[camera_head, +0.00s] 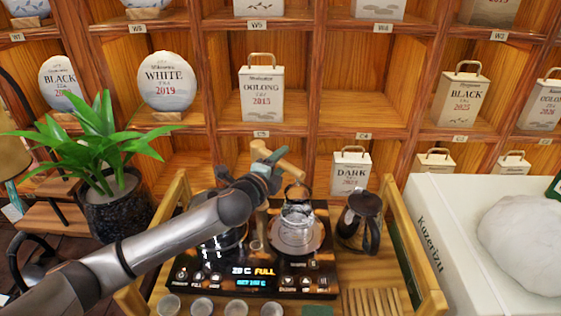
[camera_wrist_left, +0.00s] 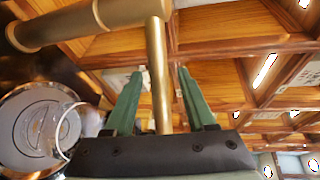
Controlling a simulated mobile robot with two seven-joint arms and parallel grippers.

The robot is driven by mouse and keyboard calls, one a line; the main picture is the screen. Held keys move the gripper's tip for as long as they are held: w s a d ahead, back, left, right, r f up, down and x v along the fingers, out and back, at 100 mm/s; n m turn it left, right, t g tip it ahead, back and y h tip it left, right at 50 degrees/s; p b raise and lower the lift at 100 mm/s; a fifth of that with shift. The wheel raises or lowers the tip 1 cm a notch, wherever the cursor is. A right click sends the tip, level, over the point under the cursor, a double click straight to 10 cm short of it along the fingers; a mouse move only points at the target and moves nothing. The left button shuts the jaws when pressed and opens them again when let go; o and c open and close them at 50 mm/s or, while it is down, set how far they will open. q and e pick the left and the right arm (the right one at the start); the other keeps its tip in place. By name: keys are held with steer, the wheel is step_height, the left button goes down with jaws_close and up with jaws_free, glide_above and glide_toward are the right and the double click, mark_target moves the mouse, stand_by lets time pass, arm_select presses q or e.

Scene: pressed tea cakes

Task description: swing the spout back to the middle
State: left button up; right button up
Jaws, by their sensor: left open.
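The brass spout (camera_head: 280,160) rises at the back of the tea stove. Its free end points right and toward me, near the glass pot (camera_head: 298,218) on the right plate. My left gripper (camera_head: 268,168) is at the spout, partly overlapping it in the head view. In the left wrist view, the thick spout tube (camera_wrist_left: 75,22) crosses the top left, and a thin brass rod (camera_wrist_left: 157,75) runs down between the green fingers of my left gripper (camera_wrist_left: 160,85). The fingers are open, with visible gaps on both sides of the rod. My right gripper is not in view.
The black stove (camera_head: 262,272) has a lit display. A dark glass pitcher (camera_head: 362,220) stands to its right, and small cups (camera_head: 236,308) stand in front. A potted plant (camera_head: 115,200) is at left and a white box (camera_head: 450,250) at right. Tea shelves (camera_head: 350,110) fill the back.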

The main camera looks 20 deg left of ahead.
arm_select(q)
steer(key=shift+c, duration=0.3)
jaws_close()
stand_by(0.3)
stand_by(0.9)
